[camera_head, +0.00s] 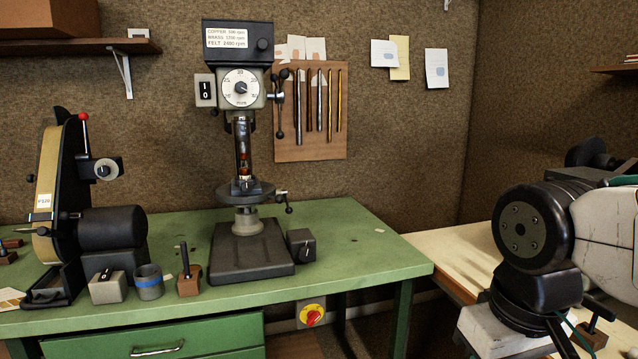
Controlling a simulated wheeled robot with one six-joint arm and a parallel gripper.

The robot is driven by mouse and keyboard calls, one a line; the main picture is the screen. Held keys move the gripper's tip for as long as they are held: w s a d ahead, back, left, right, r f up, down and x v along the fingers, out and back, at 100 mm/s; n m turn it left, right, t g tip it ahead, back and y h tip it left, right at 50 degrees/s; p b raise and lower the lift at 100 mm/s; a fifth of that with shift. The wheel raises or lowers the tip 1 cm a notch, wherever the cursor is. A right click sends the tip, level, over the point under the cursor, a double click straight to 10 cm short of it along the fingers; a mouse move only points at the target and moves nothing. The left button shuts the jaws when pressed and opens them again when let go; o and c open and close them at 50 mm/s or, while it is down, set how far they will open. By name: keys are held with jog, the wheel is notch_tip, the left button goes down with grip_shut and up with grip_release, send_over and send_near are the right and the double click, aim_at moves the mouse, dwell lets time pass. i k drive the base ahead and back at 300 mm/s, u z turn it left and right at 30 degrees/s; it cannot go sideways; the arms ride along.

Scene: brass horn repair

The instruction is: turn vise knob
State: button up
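I cannot tell for sure which knob belongs to a vise. A small dark box with a round knob (307,249) on its front stands beside the drill press base (238,256). A grey box with a dark knob (106,274) on top sits at the front left of the green bench. The drill press table (246,190) has a lever with a dark ball end (288,208) at its right. My arm shows at the right edge, over the pale bench and apart from the green bench. I cannot make out my gripper's fingers.
A belt grinder (108,228) stands at the left of the green bench (350,225). The green bench's right part is mostly clear. Several rods hang behind.

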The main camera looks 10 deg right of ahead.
aim_at(246, 186)
jog(key=z, duration=0.3)
jog(key=i, duration=1)
